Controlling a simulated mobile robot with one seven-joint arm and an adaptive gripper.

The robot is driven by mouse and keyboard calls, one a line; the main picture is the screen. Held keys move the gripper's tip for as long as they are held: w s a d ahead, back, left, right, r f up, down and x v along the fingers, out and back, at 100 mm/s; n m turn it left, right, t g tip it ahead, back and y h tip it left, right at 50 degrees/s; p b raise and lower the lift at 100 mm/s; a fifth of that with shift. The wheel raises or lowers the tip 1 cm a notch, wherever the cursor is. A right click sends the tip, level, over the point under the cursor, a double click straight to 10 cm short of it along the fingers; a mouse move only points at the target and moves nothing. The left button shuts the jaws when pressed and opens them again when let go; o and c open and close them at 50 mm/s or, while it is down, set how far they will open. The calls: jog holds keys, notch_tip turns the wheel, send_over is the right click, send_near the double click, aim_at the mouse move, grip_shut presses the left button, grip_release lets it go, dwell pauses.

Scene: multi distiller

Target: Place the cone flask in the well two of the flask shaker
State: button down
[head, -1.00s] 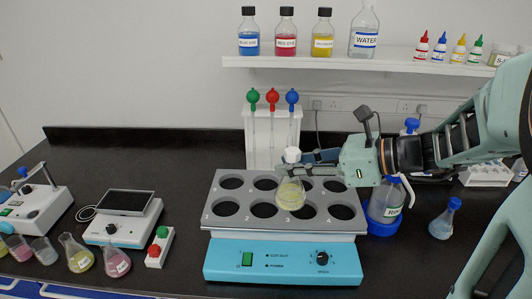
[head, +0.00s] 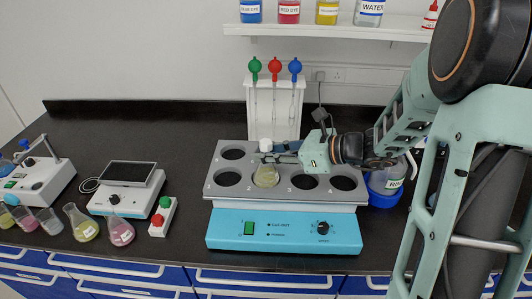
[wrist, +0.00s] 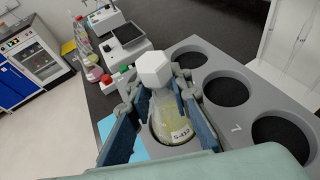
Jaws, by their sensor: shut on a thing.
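The cone flask (head: 266,177) holds pale yellow liquid and has a white stopper (head: 265,145). My gripper (head: 267,159) is shut around its neck, and the flask is upright. In the head view the flask is at well two in the front row of the grey flask shaker rack (head: 213,193), covering that well. The wrist view shows the flask (wrist: 168,118) between the blue fingers, with a dark well around its lower part. I cannot tell whether its base touches the well floor.
Front wells one (head: 228,178), three (head: 304,181) and four (head: 343,183) are empty. My arm hides part of the back row. Coloured-bulb pipettes stand in a white holder (head: 252,88) behind. A hotplate (head: 124,189) and more flasks are at left; a wash bottle (head: 388,181) is at right.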

jog(key=shift+f, duration=0.15)
jog(key=c, duration=1.8)
grip_release()
jog(key=shift+o, duration=0.2)
jog(key=shift+r, duration=0.3)
jog(key=v, duration=1.2)
jog(key=shift+f, duration=0.15)
